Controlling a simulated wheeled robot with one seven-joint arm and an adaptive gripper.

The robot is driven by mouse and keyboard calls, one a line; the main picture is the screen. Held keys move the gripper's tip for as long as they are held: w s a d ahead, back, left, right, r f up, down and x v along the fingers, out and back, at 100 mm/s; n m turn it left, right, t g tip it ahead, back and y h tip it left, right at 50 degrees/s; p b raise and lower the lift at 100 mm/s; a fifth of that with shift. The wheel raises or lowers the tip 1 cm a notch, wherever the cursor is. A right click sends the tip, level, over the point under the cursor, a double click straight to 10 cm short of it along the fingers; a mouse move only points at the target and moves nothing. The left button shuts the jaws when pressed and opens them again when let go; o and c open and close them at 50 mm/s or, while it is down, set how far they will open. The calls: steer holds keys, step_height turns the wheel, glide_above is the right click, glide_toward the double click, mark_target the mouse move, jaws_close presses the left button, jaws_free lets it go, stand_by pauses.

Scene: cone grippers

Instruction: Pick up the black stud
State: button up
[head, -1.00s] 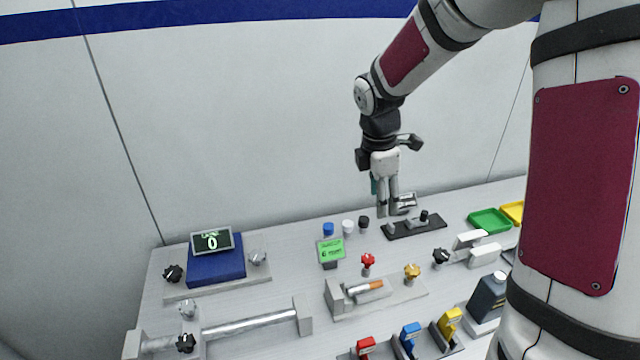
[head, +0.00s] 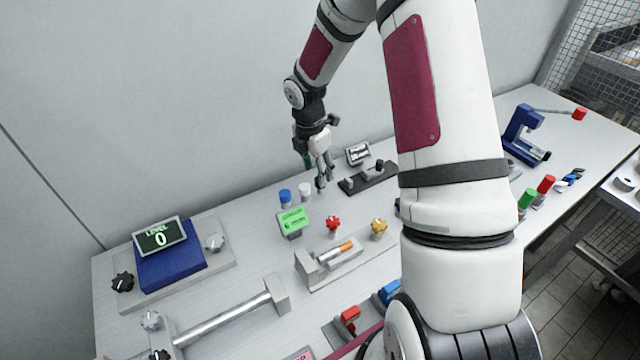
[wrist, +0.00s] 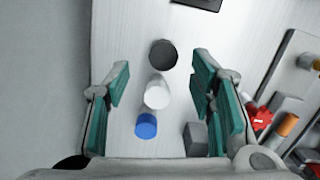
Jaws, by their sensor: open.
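The black stud (wrist: 163,55) shows in the wrist view as a dark round top on the pale table. It heads a short row with a white stud (wrist: 157,92) and a blue stud (wrist: 147,125). My gripper (wrist: 161,80) is open, its teal-padded fingers spread on either side of the row, with the black stud just ahead of the fingertips. Nothing is held. In the head view my gripper (head: 322,182) hangs over the right end of the row. There its fingers largely hide the black stud, and their height above it is hard to judge.
The white stud (head: 305,190) and blue stud (head: 285,197) stand close to the left. A green-screened block (head: 293,220) is in front. A black strip with small parts (head: 370,178) and a small display (head: 358,153) lie to the right. The wall is behind.

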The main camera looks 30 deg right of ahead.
steer(key=shift+s+d+f+p, duration=0.1)
steer(key=shift+d+f+p, duration=0.15)
steer(key=shift+f, duration=1.15)
steer(key=shift+d+f+p, duration=0.1)
steer(key=shift+d+f, duration=0.25)
steer(key=shift+f, duration=1.05)
jaws_close()
